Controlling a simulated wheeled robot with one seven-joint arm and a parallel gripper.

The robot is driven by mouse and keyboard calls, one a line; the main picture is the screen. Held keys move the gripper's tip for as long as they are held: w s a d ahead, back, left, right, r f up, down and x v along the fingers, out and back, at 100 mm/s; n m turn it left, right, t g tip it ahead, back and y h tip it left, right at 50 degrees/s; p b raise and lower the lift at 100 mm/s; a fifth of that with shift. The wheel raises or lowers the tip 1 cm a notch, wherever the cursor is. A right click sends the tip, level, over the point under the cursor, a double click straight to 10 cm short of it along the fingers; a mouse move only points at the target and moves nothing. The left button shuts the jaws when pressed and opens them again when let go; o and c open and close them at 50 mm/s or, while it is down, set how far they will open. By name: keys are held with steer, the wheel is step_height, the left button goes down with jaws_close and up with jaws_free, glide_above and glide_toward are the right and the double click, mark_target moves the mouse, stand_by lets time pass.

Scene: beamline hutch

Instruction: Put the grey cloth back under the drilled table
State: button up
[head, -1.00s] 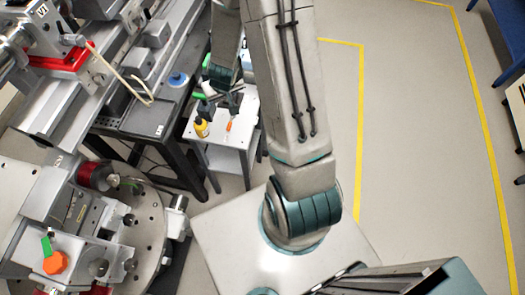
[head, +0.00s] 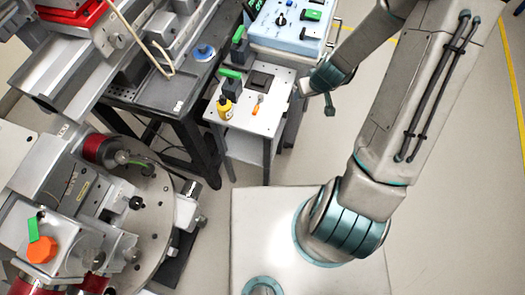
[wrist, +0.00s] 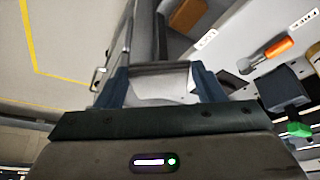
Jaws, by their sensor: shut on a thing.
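My gripper (head: 329,98) hangs just right of the small white cart in the head view. In the wrist view my gripper (wrist: 163,85) has its two blue-grey fingers on either side of a pale grey, folded-looking thing, which I take to be the grey cloth (wrist: 160,72). In the head view I cannot make the cloth out. A dark bench (head: 160,98), with what look like small holes in its top, stands left of the cart and seems to be the drilled table. The space under it is in shadow and mostly hidden.
The white cart (head: 268,122) carries a yellow bottle (head: 225,108), an orange-handled tool (head: 257,104) and a dark square. A pale blue control box (head: 290,25) stands behind. A round plate (head: 160,240) with instruments fills the lower left. Floor on the right is open.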

steer(key=s+d+f+n+g+y+b, duration=0.1)
steer(key=s+d+f+n+y+b, duration=0.3)
steer(key=f+b, duration=1.15)
steer(key=s+d+f+n+g+h+b, duration=0.15)
steer(key=f+n+b, duration=0.55)
steer(key=f+b, duration=0.9)
steer(key=shift+y, duration=0.25)
steer(key=w+a+b, duration=0.1)
steer(key=a, duration=0.4)
steer(key=w+a+f+b, duration=0.1)
steer(key=a, duration=0.4)
steer(key=w+a+b, duration=0.2)
steer(key=a, duration=0.3)
steer(key=shift+f, duration=0.25)
steer(key=a, duration=0.1)
steer(key=a+b, duration=0.1)
steer(key=w, duration=0.1)
steer(key=shift+a+f, duration=0.35)
steer(key=shift+a, duration=0.05)
steer(key=shift+d+f+b, duration=0.1)
steer(key=shift+f+b, duration=0.25)
steer(key=shift+f, duration=0.15)
steer(key=o, duration=0.7)
